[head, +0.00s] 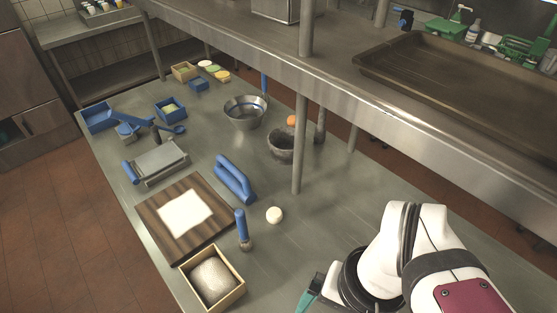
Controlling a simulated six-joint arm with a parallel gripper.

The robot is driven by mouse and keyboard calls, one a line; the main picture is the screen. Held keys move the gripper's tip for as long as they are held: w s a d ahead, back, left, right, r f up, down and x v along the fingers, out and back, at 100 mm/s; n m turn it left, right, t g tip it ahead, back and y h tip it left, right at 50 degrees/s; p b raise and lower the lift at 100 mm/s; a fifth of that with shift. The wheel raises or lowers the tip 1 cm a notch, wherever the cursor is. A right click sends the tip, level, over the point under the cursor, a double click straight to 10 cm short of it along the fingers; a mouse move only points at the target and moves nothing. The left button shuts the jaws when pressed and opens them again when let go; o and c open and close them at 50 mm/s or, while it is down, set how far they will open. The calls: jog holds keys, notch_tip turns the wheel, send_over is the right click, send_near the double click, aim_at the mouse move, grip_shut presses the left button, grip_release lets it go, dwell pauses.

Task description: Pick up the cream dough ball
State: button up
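The cream dough ball (274,215) is small, round and pale. It lies on the bare steel table right of the wooden board, apart from the things around it. My gripper (305,300) is at the bottom edge, below and right of the ball and clear of it. Only a dark part and a teal tip show, and the rest is cut off by the frame. I cannot tell whether it is open or shut.
A wooden board (157,221) with a white sheet, a wooden box (238,291) of pale filling and a blue handled tool (234,180) are nearby. A steel post (299,150) and overhead shelf (270,62) rise behind. Table right of the ball is clear.

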jog(key=w+a+r+n, duration=0.2)
jog(key=w+r+n, duration=0.1)
jog(key=w+n, duration=0.8)
jog(key=n+h, duration=0.2)
jog(key=n, duration=1.2)
send_over(275, 217)
notch_tip(275, 217, down, 10)
notch_tip(275, 217, down, 15)
jog(key=shift+f, duration=0.15)
jog(key=c, duration=1.4)
